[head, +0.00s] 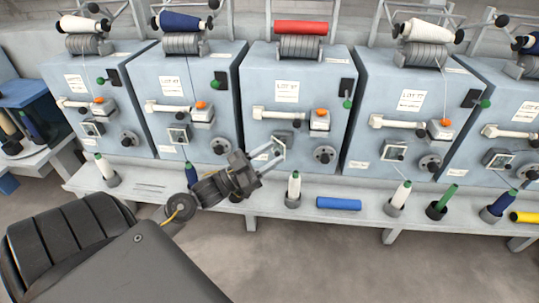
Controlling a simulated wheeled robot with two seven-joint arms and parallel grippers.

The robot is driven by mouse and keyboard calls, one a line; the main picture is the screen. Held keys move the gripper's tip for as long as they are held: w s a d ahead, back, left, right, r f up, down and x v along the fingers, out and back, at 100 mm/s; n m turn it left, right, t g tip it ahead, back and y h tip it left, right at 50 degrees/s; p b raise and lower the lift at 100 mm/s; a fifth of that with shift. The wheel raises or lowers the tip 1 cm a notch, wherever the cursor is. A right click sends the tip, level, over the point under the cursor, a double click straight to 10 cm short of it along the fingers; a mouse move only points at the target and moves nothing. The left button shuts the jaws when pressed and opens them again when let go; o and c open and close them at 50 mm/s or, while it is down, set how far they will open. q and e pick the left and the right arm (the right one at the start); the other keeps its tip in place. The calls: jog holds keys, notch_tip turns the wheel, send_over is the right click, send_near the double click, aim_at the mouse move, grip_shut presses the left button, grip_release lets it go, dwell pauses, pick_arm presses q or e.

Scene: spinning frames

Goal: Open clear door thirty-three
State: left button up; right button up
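Small square clear doors sit low on the fronts of a row of pale blue machines. One clear door (178,136) is on the second machine from the left, and another (393,152) is right of the middle. The middle machine (262,90) has its door area largely behind my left gripper (273,154). The gripper's pale fingers are apart, with no object seen between them; whether they touch the door is unclear. The number thirty-three cannot be read on any label. My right gripper is not in view.
A pale shelf (265,207) runs below the machines. It holds a white bobbin (294,187), a blue tube (339,204), a green tube (443,200) and other bobbins. Orange-topped parts and round dark knobs (324,155) project from the machine fronts. Grey floor is clear in front.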

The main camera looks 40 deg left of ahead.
pick_arm(q)
jog(key=shift+s+d+r, duration=0.1)
jog(key=shift+s+d, duration=0.05)
jog(key=shift+s, duration=0.1)
